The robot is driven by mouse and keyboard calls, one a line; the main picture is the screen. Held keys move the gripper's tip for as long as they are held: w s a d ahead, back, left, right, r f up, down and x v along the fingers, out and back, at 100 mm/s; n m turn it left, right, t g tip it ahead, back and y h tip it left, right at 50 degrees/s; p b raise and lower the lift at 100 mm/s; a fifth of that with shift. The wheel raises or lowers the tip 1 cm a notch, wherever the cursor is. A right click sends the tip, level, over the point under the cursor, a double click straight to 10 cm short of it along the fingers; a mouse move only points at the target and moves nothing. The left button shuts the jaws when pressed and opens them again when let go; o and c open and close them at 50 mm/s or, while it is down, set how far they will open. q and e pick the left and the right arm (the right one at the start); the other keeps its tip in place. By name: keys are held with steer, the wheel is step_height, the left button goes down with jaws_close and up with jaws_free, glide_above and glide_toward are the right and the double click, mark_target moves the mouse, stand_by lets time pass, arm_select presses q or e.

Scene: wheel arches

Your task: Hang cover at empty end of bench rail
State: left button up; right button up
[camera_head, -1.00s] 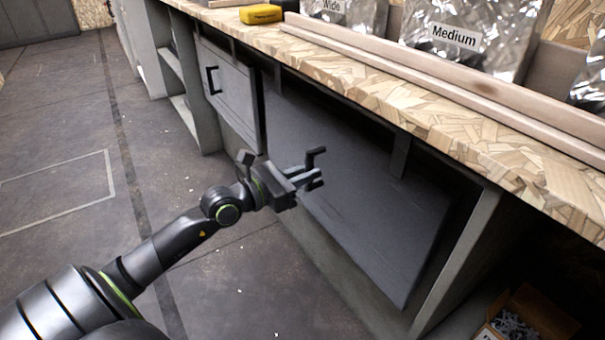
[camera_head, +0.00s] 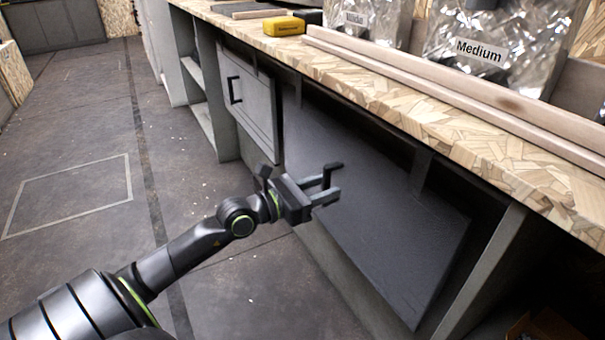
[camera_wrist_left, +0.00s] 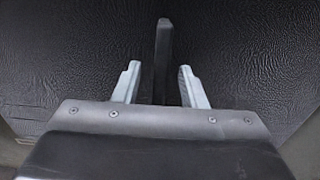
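A large dark textured panel, which I take to be the cover (camera_head: 375,225), stands against the bench front below the top. A dark strap (camera_head: 422,170) rises from its upper edge towards the bench underside; how it is held there is in shadow. My left gripper (camera_head: 327,190) is in front of the panel at a black handle (camera_head: 330,169). In the left wrist view, the open fingers (camera_wrist_left: 161,85) stand either side of the upright handle (camera_wrist_left: 163,45), with gaps visible. The panel (camera_wrist_left: 250,60) fills the background there. My right gripper is out of view.
A lighter grey panel (camera_head: 252,105) with a black handle hangs left of the dark one. Bench top (camera_head: 400,105) carries wooden strips, a yellow case (camera_head: 284,26) and silvery bags. Open shelving (camera_head: 203,80) stands farther left. Floor (camera_head: 80,140) at left is clear.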

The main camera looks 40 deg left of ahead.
arm_select(q)
steer(key=p+v, duration=0.4)
steer(key=v, duration=2.1)
steer(key=shift+p, duration=0.4)
steer(key=shift+s+r, duration=0.1)
